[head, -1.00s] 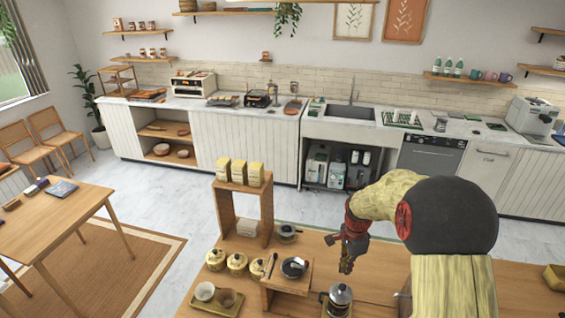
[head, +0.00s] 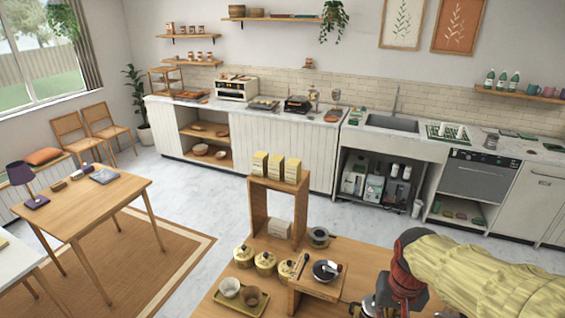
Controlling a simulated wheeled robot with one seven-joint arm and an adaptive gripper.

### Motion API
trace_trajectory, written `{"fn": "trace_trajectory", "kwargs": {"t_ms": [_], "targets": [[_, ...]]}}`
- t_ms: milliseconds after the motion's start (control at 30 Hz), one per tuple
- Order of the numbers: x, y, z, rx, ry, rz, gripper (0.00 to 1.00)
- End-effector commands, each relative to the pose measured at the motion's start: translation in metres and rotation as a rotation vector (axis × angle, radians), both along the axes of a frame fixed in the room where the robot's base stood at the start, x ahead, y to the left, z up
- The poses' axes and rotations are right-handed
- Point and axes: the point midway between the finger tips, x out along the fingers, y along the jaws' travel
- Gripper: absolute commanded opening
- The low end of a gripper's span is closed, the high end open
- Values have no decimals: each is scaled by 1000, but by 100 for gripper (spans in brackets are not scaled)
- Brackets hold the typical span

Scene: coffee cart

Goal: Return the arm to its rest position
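My arm reaches in from the lower right of the head view, in a yellow sleeve-like cover with a red and black wrist. My gripper (head: 384,300) is low over the right part of the wooden cart top (head: 362,256), near the bottom edge of the picture. Its fingers are dark, small and partly cut off, so I cannot tell whether they are open or shut. I see nothing clearly held. A metal press pot (head: 369,306) shows only in part beside the fingers, and I cannot tell if they touch.
Left of my gripper are a small wooden stand (head: 318,288) with a dark round item, a lidded pot (head: 318,237), yellow canisters (head: 265,262), a cup tray (head: 240,301) and a wooden shelf (head: 258,210) with yellow boxes. A table (head: 85,205) stands at left. The floor between is clear.

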Motion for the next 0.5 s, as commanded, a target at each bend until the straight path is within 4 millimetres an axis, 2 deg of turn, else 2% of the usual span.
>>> {"fn": "trace_trajectory", "kwargs": {"t_ms": [33,100,300,400,500], "targets": [[-14,6,-7,-8,-36,46,0],[-30,14,-7,-19,-83,103,0],[-72,31,-17,-43,-235,184,0],[-84,38,-19,-51,-317,204,0],[-88,43,-15,-57,-386,219,0]]}}
